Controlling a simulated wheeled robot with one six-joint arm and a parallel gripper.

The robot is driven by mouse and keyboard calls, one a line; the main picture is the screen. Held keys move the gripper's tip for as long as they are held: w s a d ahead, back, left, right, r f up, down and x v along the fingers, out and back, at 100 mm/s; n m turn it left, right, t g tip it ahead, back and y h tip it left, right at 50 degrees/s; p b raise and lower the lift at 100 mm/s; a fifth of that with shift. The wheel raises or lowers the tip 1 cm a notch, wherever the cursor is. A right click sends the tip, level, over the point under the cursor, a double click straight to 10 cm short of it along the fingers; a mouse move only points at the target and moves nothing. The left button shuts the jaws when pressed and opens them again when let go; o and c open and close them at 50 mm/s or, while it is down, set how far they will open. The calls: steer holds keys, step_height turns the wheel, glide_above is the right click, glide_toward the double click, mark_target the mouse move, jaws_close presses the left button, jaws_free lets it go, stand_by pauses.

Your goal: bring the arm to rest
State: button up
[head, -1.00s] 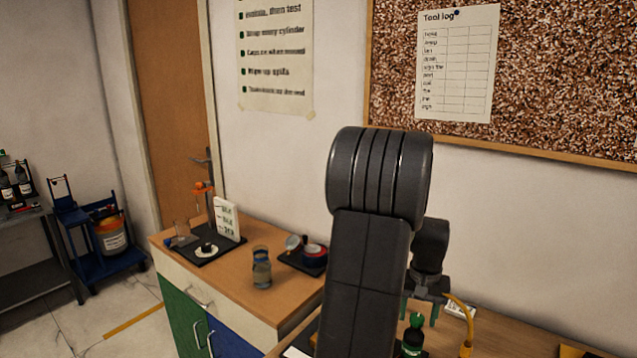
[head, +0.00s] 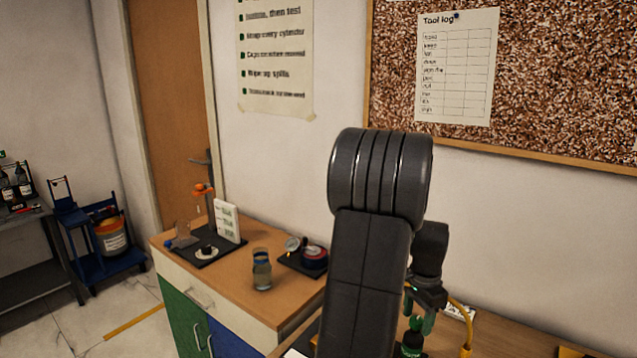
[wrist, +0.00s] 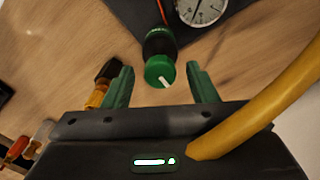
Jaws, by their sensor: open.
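My arm rises in the middle of the head view. My gripper (head: 421,313) is at its lower right, over the wooden bench. In the wrist view my gripper (wrist: 160,84) has its two green fingers spread wide apart, with nothing held between them.
A round white dial gauge (wrist: 203,8) lies on a dark mat beyond the bottle. A yellow hose (wrist: 270,95) runs along the right. Screwdrivers (wrist: 95,97) lie at the left. A jar (head: 262,270) stands on the cabinet at left. The wall is behind.

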steer(key=shift+m, duration=1.3)
